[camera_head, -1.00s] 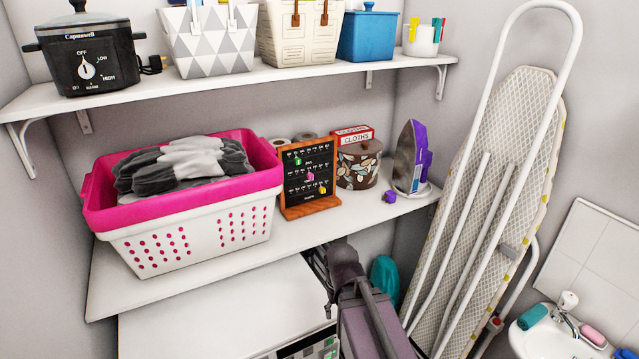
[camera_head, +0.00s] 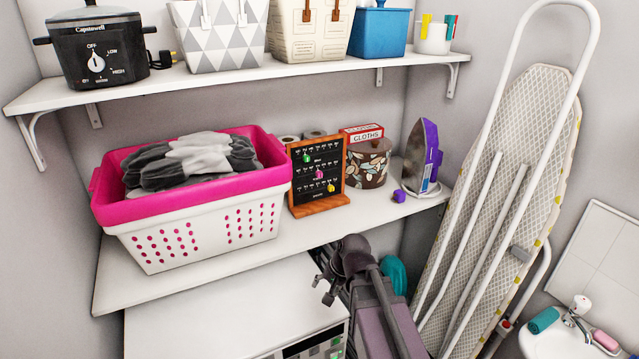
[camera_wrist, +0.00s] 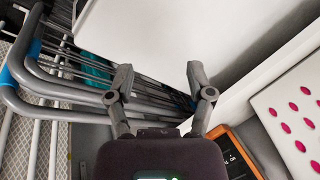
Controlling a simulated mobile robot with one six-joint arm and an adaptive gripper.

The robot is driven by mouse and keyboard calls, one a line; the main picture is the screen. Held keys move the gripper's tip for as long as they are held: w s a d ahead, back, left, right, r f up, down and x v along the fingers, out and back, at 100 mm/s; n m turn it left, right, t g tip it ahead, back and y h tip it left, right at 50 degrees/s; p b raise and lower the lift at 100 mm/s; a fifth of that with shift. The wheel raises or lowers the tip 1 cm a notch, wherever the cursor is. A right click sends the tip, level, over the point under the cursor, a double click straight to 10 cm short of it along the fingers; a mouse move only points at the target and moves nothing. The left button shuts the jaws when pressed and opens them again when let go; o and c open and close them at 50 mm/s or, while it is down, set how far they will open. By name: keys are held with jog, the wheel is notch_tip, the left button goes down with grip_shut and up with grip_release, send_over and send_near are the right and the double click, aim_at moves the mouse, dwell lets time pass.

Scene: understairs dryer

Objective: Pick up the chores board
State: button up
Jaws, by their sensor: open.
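The chores board (camera_head: 317,168) is a small black panel with a wooden frame and base. It stands upright on the lower shelf, just right of the pink and white basket, with several coloured pegs on its face. Part of it shows at the lower right of the wrist view (camera_wrist: 236,155). My gripper (camera_wrist: 158,85) is open and empty in the wrist view, with the board off to the right of its fingers. In the head view my gripper (camera_head: 330,272) is below the shelf's front edge, lower than the board and apart from it.
The laundry basket (camera_head: 195,225) holds grey cloth, close left of the board. A patterned canister (camera_head: 368,165), a purple peg-like block (camera_head: 399,196) and an iron (camera_head: 421,158) stand to the right. An ironing board (camera_head: 515,170) leans at right. The lower shelf (camera_head: 250,262) has bare space in front.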

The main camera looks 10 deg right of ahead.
jog(key=w+a+r+m+t+y+b, duration=0.1)
jog(key=w+a+r+m+t+y, duration=0.2)
jog(key=w+m, duration=0.45)
jog(key=m+t+h+b, duration=0.1)
jog(key=m+t+b, duration=0.2)
jog(key=m+t, duration=1.3)
send_near(320, 176)
jog(key=s+r+m+g, duration=0.1)
jog(key=s+d+r+m+g, duration=0.1)
jog(key=m+g, duration=0.1)
jog(key=s+r+m+g, duration=0.1)
jog(key=s, duration=0.1)
jog(key=shift+d+r+m+g, duration=0.25)
jog(key=shift+d+r+g, duration=0.05)
jog(key=shift+d+r, duration=0.1)
jog(key=shift+w+a, duration=0.1)
jog(key=shift+x, duration=4.3)
jog(key=shift+w, duration=0.1)
